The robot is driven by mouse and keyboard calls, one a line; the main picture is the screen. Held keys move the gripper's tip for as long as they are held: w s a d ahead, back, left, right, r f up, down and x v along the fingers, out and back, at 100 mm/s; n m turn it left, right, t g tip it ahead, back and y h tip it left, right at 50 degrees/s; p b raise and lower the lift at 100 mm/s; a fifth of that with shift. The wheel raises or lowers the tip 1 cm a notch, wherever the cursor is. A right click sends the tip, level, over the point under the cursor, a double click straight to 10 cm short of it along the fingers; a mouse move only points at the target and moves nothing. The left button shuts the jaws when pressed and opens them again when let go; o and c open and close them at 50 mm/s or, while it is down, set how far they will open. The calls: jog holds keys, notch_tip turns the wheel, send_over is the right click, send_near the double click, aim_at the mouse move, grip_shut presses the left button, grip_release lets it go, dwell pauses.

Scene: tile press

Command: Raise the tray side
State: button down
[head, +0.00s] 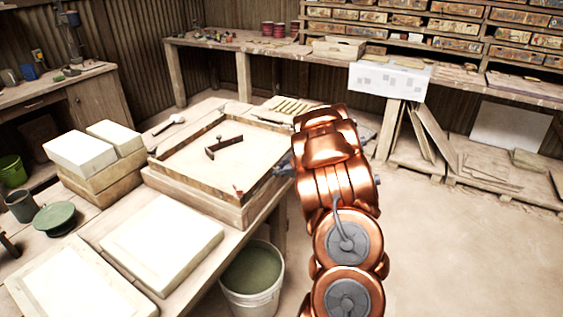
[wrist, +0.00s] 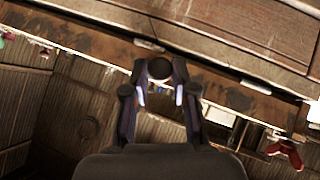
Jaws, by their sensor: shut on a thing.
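The shallow wooden tray (head: 165,182) stands on the workbench at left centre in the head view, with a pale floor and low raised sides. My gripper (head: 284,166) is at its right side, mostly hidden by my copper arm. A long brown wooden edge (wrist: 85,40), stained dark in places, runs behind the knob. I cannot tell clearly how the knob joins that edge.
A dark T-shaped tool (head: 224,146) lies in the tray. Pale slabs (head: 160,245) and stacked blocks (head: 80,153) cover the bench at left. A bucket (head: 250,278) stands on the floor below. Open floor (head: 450,240) lies to the right.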

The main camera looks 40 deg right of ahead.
jog(key=shift+w+r+g+p, duration=0.2)
jog(key=shift+g+p, duration=0.1)
jog(key=shift+p, duration=0.7)
jog(key=c, duration=1.2)
grip_release()
jog(key=shift+a, duration=0.1)
jog(key=shift+f, duration=0.1)
jog(key=shift+s, duration=0.15)
jog(key=shift+s+r, duration=0.15)
jog(key=shift+r, duration=0.05)
jog(key=v, duration=1.1)
jog(key=shift+s+r, duration=0.1)
jog(key=shift+r, duration=0.1)
